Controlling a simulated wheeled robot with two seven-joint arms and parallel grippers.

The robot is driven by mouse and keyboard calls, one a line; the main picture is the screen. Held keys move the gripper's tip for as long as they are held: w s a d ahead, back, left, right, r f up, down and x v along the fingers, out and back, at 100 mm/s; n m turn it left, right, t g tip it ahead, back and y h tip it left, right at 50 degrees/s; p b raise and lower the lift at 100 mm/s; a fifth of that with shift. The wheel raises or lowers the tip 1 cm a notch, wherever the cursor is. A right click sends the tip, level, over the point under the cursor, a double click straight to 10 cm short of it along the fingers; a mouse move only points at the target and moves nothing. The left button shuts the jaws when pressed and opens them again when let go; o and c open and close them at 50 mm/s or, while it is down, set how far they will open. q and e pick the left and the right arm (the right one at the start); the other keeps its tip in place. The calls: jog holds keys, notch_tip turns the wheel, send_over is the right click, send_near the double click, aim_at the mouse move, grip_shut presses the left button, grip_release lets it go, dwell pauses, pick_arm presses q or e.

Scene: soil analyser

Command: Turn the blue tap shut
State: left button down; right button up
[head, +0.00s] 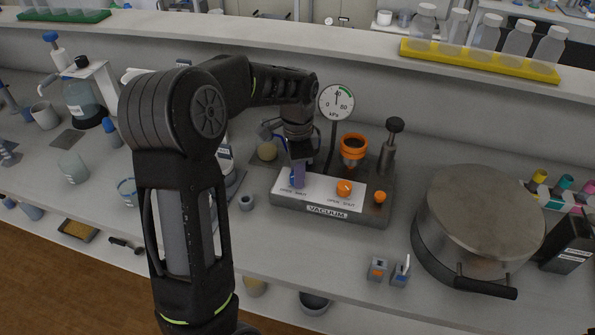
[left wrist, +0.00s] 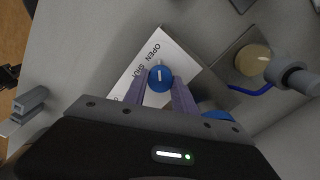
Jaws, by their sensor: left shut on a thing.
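The blue tap (left wrist: 160,77) is a round knob with a white line on the white label plate (left wrist: 165,50) of the vacuum unit. In the left wrist view the line runs roughly up and down, with its upper end nearer the printed OPEN than SHUT. My left gripper (left wrist: 160,90) is shut on the tap, with a finger on either side. In the head view my left gripper (head: 298,178) comes down onto the plate's left end and mostly hides the blue tap (head: 292,181). My right gripper is not in view.
An orange tap (head: 344,188) stands right of the blue one on the vacuum unit (head: 327,212). A pressure gauge (head: 337,101) and an orange-rimmed funnel (head: 353,146) stand behind. A large lidded pot (head: 478,215) is at right.

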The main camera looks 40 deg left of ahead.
pick_arm(q)
jog(key=shift+n, duration=0.6)
jog(key=n, duration=0.3)
jog(key=shift+n, duration=0.3)
jog(key=n, duration=0.4)
jog(key=shift+b, duration=0.35)
jog(key=n, duration=0.5)
jog(key=shift+a, duration=0.1)
jog(key=n, duration=0.4)
jog(key=c, duration=1)
grip_release()
jog(key=shift+r, duration=0.1)
